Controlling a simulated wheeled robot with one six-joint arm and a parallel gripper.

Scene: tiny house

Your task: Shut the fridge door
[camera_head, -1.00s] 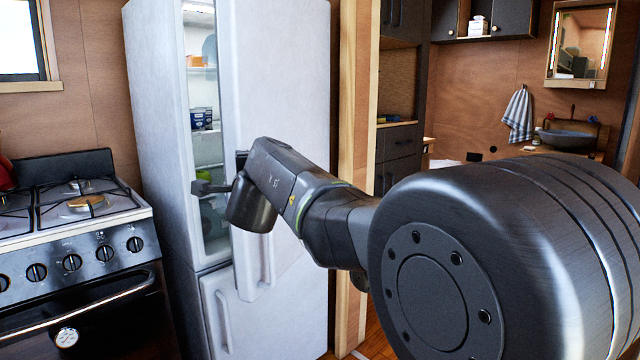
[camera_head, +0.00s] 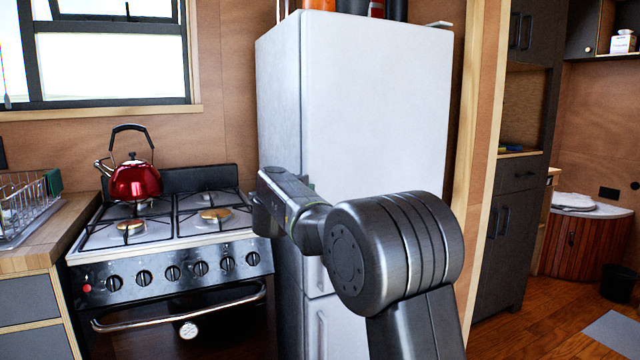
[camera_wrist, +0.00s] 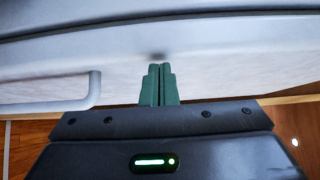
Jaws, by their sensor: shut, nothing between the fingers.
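The white fridge (camera_head: 278,100) stands right of the stove in the head view. Its upper door (camera_head: 375,110) lies flush with the body where I can see it, and no inside shows. My arm covers part of the door's lower left area. In the wrist view, my gripper (camera_wrist: 160,68) is shut and empty, its green fingertips up against or very near the pale door face (camera_wrist: 220,75). I cannot tell whether they touch. A door handle (camera_wrist: 94,92) shows left of the fingers. In the head view the fingers are hidden behind my arm.
The stove (camera_head: 170,285) stands close on the fridge's left, with a red kettle (camera_head: 135,182) on it. A wooden post (camera_head: 483,150) borders the fridge's right. Several items (camera_head: 350,6) sit on top of the fridge. Open wooden floor (camera_head: 540,300) lies at right.

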